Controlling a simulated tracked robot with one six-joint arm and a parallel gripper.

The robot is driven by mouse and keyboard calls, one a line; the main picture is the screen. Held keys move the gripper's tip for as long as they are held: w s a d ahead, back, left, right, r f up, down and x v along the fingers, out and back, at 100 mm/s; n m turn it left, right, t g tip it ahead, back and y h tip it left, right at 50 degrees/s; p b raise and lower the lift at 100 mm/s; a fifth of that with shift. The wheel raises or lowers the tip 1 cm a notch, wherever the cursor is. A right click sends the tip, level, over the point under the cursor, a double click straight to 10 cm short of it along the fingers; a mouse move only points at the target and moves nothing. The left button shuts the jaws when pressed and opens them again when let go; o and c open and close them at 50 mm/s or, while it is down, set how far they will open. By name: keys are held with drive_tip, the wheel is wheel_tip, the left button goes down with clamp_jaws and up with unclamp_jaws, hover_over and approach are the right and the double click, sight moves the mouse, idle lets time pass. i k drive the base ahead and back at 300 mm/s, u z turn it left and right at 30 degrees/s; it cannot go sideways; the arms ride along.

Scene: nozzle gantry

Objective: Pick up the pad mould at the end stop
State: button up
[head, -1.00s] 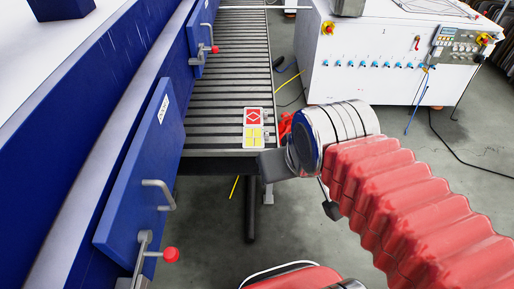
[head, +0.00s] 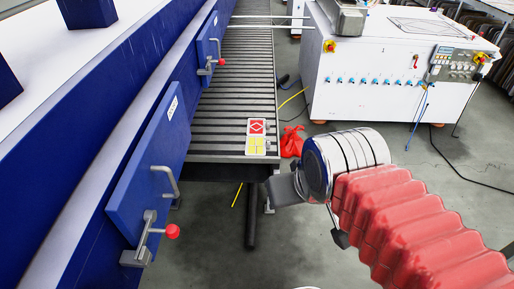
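A flat piece with a red square and a yellow square (head: 257,137) lies at the near end of the roller conveyor (head: 233,100). I cannot tell whether it is the pad mould, and no other mould shows clearly. My gripper (head: 284,189) is just right of the conveyor's near end, below the flat piece in the picture and apart from it. Only a grey block and a dark part show beyond my silver wrist, so its opening and anything in it are not clear.
A blue machine with hinged panels, handles and red knobs (head: 172,231) runs along the left. A white cabinet (head: 385,80) stands at the back right. A red crumpled item (head: 292,141) lies on the floor beside the conveyor.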

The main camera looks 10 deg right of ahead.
sight(255, 146)
drive_tip(key=u, duration=4.25)
drive_tip(key=k, duration=1.2)
